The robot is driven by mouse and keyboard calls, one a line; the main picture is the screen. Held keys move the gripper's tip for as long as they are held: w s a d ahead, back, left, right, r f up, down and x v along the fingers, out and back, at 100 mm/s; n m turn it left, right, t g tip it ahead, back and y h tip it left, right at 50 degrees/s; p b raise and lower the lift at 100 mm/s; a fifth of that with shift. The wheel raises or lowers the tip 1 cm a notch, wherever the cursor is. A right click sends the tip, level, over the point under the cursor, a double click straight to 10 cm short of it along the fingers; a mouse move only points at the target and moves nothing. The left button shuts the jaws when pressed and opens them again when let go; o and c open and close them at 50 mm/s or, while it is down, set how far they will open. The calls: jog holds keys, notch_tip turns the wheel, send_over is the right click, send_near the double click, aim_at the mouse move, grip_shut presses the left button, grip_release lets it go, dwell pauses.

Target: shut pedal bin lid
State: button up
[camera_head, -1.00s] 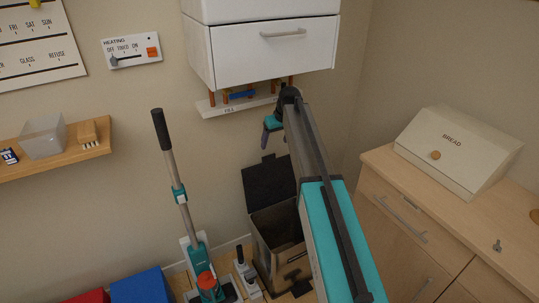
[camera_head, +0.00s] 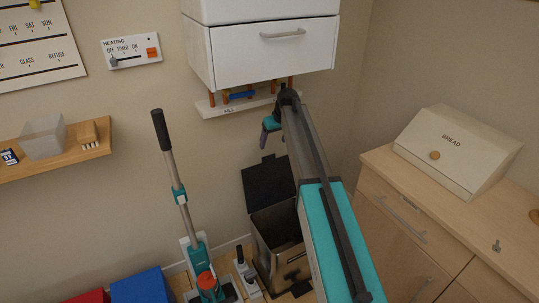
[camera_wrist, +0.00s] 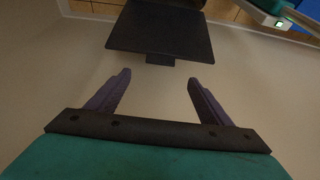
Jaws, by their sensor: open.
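The pedal bin (camera_head: 282,245) stands on the floor by the back wall, with its dark lid (camera_head: 268,183) raised and leaning back toward the wall. The bin's inside is open to view, and part of its right side is hidden by my arm. My gripper (camera_head: 264,138) is above the raised lid and apart from it, close to the wall. In the wrist view the lid (camera_wrist: 160,30) shows beyond the fingers, with a small tab at its edge. The gripper (camera_wrist: 155,90) is open there, with nothing between its two purple fingers.
A white wall cabinet (camera_head: 270,50) with a small shelf (camera_head: 232,106) under it is just above my gripper. A floor cleaner (camera_head: 180,200) stands left of the bin. A wooden counter with a bread box (camera_head: 455,150) is at right. A blue box (camera_head: 140,288) is at lower left.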

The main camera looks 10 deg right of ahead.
aim_at(269, 157)
jog(key=p+x, duration=0.1)
jog(key=x, duration=1)
jog(key=c, duration=1.5)
jog(key=shift+s+d, duration=0.15)
